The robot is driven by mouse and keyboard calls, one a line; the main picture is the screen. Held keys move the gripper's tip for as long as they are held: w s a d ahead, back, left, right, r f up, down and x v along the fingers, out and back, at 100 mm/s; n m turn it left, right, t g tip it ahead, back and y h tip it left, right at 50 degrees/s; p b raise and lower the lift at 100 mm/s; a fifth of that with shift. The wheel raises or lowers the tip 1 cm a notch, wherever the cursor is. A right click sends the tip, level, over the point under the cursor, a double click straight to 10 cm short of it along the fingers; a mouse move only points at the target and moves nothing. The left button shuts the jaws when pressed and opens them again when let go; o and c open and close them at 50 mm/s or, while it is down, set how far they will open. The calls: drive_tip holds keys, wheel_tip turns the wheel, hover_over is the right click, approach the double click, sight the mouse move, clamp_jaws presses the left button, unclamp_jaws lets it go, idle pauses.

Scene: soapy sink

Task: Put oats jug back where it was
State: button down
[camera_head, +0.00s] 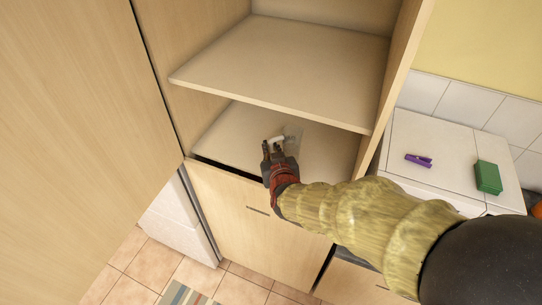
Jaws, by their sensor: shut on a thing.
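My gripper (272,150) reaches into the lower compartment of an open wooden cabinet, just above or at its bottom shelf (325,151). It is shut on a small, pale, partly see-through thing, which I take to be the oats jug (292,139). The jug is mostly washed out against the pale shelf, and the fingers cover part of it. I cannot tell whether its base touches the shelf.
An upper shelf (285,58) hangs above the gripper. A large wooden panel (75,120) stands at left and a drawer front (245,215) below. At right, a white surface (445,145) bears a purple object (418,160) and a green block (488,177). The rest of the lower compartment looks empty.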

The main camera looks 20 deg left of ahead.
drive_tip(key=shift+w+a+f, duration=0.1)
drive_tip(key=shift+a+f, duration=0.05)
drive_tip(key=shift+f, duration=1.5)
drive_tip(key=shift+f, duration=0.15)
drive_tip(key=c, duration=2)
unclamp_jaws()
drive_tip(key=shift+o, duration=0.6)
drive_tip(key=shift+s+r, duration=0.25)
drive_tip(key=v, duration=1.1)
drive_tip(key=shift+s+d, duration=0.2)
drive_tip(key=shift+d, duration=0.05)
drive_tip(key=shift+r, duration=0.1)
